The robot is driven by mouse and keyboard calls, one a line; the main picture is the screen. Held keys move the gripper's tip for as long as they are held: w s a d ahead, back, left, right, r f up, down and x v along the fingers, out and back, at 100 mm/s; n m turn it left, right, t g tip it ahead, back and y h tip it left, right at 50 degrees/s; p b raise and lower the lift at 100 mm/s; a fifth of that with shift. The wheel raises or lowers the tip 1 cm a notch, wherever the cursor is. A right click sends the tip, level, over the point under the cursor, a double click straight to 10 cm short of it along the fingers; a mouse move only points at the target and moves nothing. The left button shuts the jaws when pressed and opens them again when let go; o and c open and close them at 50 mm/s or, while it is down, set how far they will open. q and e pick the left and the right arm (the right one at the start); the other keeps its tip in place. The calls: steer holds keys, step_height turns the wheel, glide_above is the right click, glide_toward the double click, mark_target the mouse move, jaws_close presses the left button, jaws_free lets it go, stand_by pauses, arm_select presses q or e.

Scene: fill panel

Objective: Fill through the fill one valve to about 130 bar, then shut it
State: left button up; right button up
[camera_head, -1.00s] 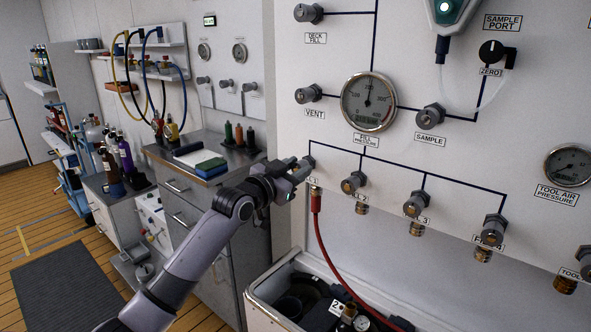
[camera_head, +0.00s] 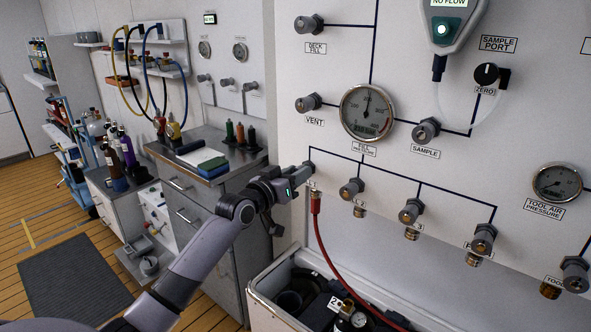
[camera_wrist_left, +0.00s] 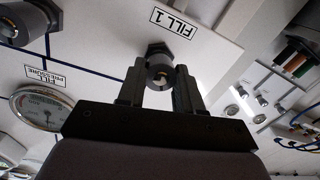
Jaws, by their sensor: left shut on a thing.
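My left gripper (camera_head: 302,174) is at the fill one valve, at the left end of the lower row on the white panel. In the left wrist view its two fingers (camera_wrist_left: 160,88) are shut on the round grey fill one valve knob (camera_wrist_left: 160,72), beside the "FILL 1" label (camera_wrist_left: 174,22). In the head view the gripper hides the knob. The fill pressure gauge (camera_head: 368,111) is above and right of the gripper; its needle is too small to read surely. A red hose (camera_head: 322,240) hangs from the fitting under the fill one valve. My right gripper is not in view.
More valves, such as the second fill valve (camera_head: 350,188), continue the row to the right. The vent valve (camera_head: 308,103) is above. An open case (camera_head: 262,297) with fittings stands below. A grey cabinet (camera_head: 205,240) stands left, behind my arm.

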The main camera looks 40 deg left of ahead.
arm_select(q)
steer(key=shift+n, duration=0.4)
steer(key=o, duration=1)
steer(key=shift+o, duration=0.2)
steer(key=shift+s, duration=0.1)
steer(key=s, duration=0.7)
steer(key=shift+a+b, duration=0.15)
steer(key=shift+b, duration=0.2)
steer(key=shift+r, duration=0.1)
